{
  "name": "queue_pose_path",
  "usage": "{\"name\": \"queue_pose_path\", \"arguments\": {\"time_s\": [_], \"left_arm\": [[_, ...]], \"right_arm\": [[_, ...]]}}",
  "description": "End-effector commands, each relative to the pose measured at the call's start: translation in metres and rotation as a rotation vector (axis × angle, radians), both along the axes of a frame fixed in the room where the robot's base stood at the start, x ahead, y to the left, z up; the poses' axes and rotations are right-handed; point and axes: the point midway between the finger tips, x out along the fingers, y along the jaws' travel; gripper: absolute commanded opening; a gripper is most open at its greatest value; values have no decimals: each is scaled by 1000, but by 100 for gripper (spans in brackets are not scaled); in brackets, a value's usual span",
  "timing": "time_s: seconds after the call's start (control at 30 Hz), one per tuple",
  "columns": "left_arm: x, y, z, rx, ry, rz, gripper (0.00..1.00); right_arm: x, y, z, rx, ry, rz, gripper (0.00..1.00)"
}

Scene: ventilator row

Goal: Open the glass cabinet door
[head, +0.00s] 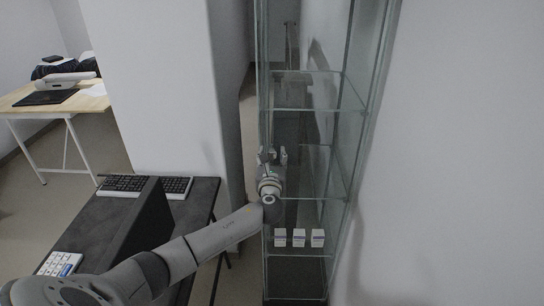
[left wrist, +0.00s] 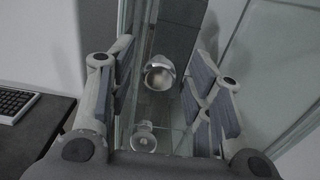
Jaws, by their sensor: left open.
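The tall glass cabinet (head: 308,190) stands in the middle of the head view, with clear panes and shelves. Its door looks shut, though the clear glass makes this hard to tell. My left gripper (head: 273,153) is at the cabinet's left part, around middle-shelf height, with its fingers pointing at the glass. In the left wrist view, the gripper (left wrist: 162,65) is open, its fingers apart on both sides of a round shiny metal knob (left wrist: 160,73). Contact with the knob cannot be told. A second round shape (left wrist: 143,137) shows below it, perhaps a reflection. My right gripper is not in view.
Several small white boxes (head: 298,238) stand on a low cabinet shelf. A dark desk (head: 105,215) with keyboards (head: 145,186) and a dark screen is at the left, near my left arm. A white wall (head: 455,170) is close at the right. A wooden table (head: 90,103) stands at the far left.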

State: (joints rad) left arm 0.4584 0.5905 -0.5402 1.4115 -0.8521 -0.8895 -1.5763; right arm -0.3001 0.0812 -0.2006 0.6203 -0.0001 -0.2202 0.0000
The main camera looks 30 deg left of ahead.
Motion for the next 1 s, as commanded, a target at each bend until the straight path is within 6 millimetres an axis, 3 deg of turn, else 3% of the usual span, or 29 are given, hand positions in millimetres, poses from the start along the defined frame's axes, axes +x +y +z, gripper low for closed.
{"name": "queue_pose_path", "arguments": {"time_s": [0.3,0.67,1.0], "left_arm": [[2,1,0,-1,-1,0,46],[1,1,0,0,0,0,1],[2,0,-1,-1,-1,10,0]], "right_arm": [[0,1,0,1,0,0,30],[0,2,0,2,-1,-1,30],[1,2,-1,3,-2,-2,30]]}}
